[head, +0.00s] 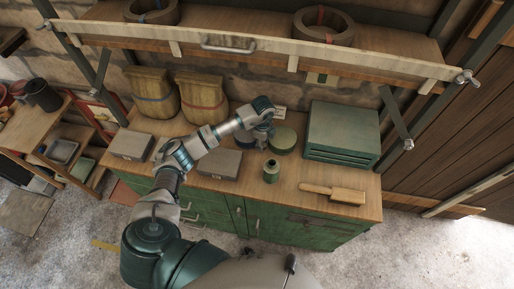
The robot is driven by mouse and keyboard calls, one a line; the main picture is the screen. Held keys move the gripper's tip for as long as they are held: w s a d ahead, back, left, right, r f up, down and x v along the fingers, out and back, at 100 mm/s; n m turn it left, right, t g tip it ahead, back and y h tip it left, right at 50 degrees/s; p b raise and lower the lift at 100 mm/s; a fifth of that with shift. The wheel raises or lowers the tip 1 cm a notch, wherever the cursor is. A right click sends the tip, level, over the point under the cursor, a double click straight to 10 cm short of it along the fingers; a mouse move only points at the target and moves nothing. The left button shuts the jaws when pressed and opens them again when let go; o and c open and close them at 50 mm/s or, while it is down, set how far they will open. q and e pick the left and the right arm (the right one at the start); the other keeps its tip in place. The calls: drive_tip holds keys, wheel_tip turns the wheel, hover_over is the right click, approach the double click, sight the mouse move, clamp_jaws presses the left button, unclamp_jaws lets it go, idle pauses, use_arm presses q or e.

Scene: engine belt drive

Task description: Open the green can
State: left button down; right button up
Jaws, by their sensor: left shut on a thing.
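A small green can (271,173) with a narrower, dark top stands upright on the wooden top of the green cabinet, near its front edge. My left gripper (268,133) is behind the can in the head view, apart from it, above the cabinet top. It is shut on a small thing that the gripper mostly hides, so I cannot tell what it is. A wider, low green round tin (284,140) sits just right of the gripper. My right gripper is out of view.
A green drawer box (342,134) stands at the right, with a wooden-handled brush (335,193) in front. Grey boxes (220,163) and (131,145) flank my left arm. A shelf with a front bar (229,44) hangs above.

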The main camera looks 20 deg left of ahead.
use_arm(q)
wheel_tip(320, 180, down, 5)
drive_tip(key=shift+f, duration=0.2)
drive_tip(key=shift+f, duration=0.1)
drive_tip(key=c, duration=1)
unclamp_jaws()
drive_tip(key=shift+c, duration=0.2)
wheel_tip(320, 180, up, 12)
drive_tip(key=shift+r+b, duration=0.15)
drive_tip(key=shift+b, duration=0.35)
